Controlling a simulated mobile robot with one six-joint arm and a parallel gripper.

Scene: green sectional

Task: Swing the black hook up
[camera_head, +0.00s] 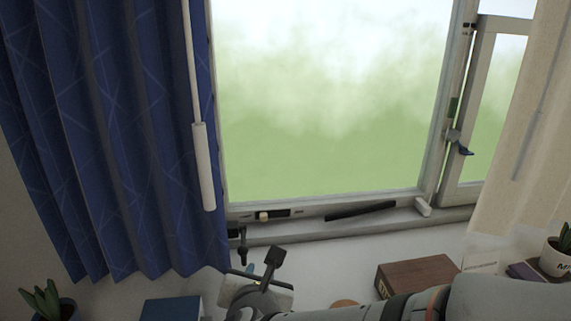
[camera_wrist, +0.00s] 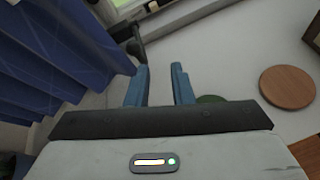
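The black hook (camera_head: 243,246) hangs down at the lower left corner of the window frame, beside the blue curtain's edge. In the wrist view a dark hook-like piece (camera_wrist: 133,44) shows just beyond the left fingertip, apparently the same hook. My gripper (camera_wrist: 160,78) has two blue fingers held apart, with nothing between them. In the head view my gripper (camera_head: 251,268) is low, just below and slightly right of the hook, its fingers partly hidden by my own wrist. I cannot tell whether the left finger touches the hook.
The blue curtain (camera_head: 120,150) hangs close on the left, with a white rod (camera_head: 203,165) before it. A brown box (camera_head: 418,275) and a round wooden disc (camera_wrist: 287,87) lie on the white sill. A blue book (camera_head: 171,309) and plant (camera_head: 45,302) stand lower left.

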